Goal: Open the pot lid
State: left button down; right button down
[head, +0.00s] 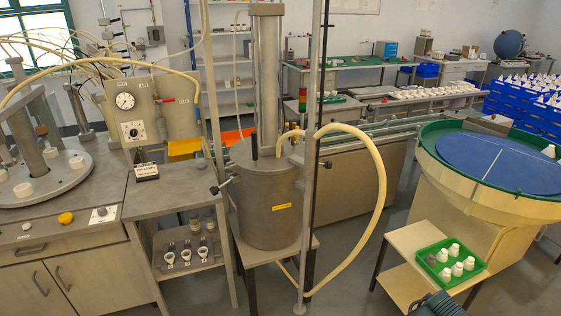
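The grey metal pot (268,212) stands upright on a small stand in the middle of the head view. Its flat lid (245,156) lies on top and looks closed. A black-knobbed clamp or handle (217,188) sticks out at the pot's upper left, and another dark knob (326,165) shows at its right. A cream hose (380,185) arches from the lid around to the right and down. A vertical pole partly hides the pot's right side.
A steel bench (175,190) with a gauge panel (135,112) stands close at left. At right are a round blue-topped feeder (500,160) and a green tray (450,266) of white parts. A dark ribbed object (437,304) is at the bottom edge. Floor shows between the pot and the tray table.

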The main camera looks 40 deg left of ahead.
aim_at(268, 153)
jog(key=u, duration=1.55)
